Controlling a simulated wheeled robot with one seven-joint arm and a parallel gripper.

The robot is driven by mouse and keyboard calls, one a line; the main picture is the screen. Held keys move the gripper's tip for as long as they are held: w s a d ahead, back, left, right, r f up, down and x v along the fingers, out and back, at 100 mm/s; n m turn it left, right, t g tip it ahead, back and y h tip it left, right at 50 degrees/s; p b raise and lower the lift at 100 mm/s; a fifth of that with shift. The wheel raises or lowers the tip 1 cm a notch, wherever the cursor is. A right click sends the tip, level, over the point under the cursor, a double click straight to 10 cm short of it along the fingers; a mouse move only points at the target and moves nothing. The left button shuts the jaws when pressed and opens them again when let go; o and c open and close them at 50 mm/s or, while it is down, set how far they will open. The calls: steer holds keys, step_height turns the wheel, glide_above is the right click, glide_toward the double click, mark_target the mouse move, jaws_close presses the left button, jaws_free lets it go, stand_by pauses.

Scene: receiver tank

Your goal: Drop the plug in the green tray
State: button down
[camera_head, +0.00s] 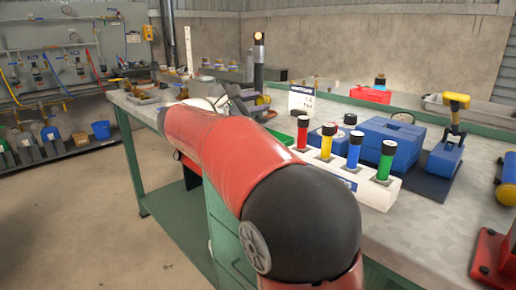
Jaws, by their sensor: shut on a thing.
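A green flat piece (278,136), probably the green tray, shows in the head view on the bench. It lies just behind my red arm and left of a white rack, and my arm covers part of it. My arm crosses the middle of the view from the bottom right to the upper left. I cannot make out my gripper; it seems hidden behind the arm. I cannot make out the plug either.
The white rack (372,192) holds red, yellow, blue and green cylinders with black caps. A blue case (392,140), a red bin (371,95) and a yellow-and-blue tool (450,135) stand behind it. Grey jawed hardware (240,98) is at the back.

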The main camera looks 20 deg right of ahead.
step_height(320, 180, down, 3)
steer(key=shift+f+b, duration=0.15)
steer(key=shift+b, duration=1.1)
steer(key=c, duration=1.1)
jaws_free()
steer(key=shift+o, duration=0.2)
steer(key=v, duration=0.8)
